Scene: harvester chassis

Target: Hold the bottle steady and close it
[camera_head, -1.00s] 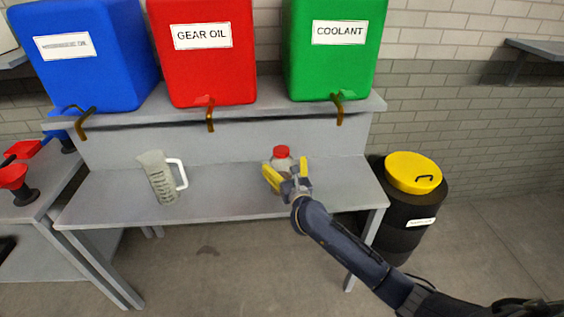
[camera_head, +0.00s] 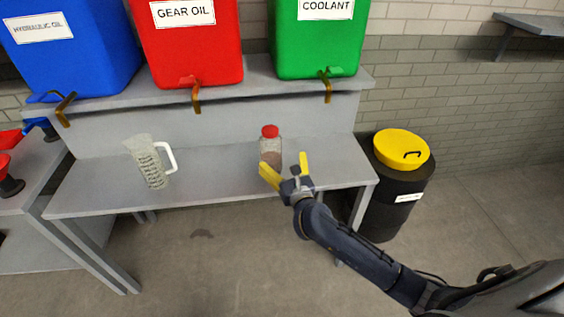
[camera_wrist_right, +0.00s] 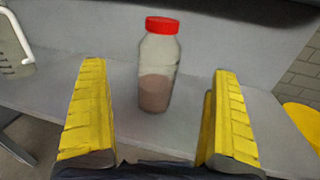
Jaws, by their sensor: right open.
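The bottle (camera_head: 270,147) is clear with brownish contents in its lower part and stands upright on the grey bench. A red cap (camera_head: 269,131) sits on its top; I cannot tell how tightly. My right gripper (camera_head: 285,170) is open and empty in front of the bottle, with its yellow fingers apart. In the right wrist view the bottle (camera_wrist_right: 158,75) and its red cap (camera_wrist_right: 162,25) stand beyond the open fingers (camera_wrist_right: 155,110), between them in the picture. The bottle's lower edge shows clear of the fingers there. My left gripper is not in view.
A measuring jug (camera_head: 150,163) stands on the bench (camera_head: 215,190) to the left. Blue (camera_head: 75,50), red (camera_head: 190,45) and green (camera_head: 318,40) tanks with taps sit on the shelf above. A black barrel with a yellow lid (camera_head: 402,149) stands right. The bench between jug and bottle is clear.

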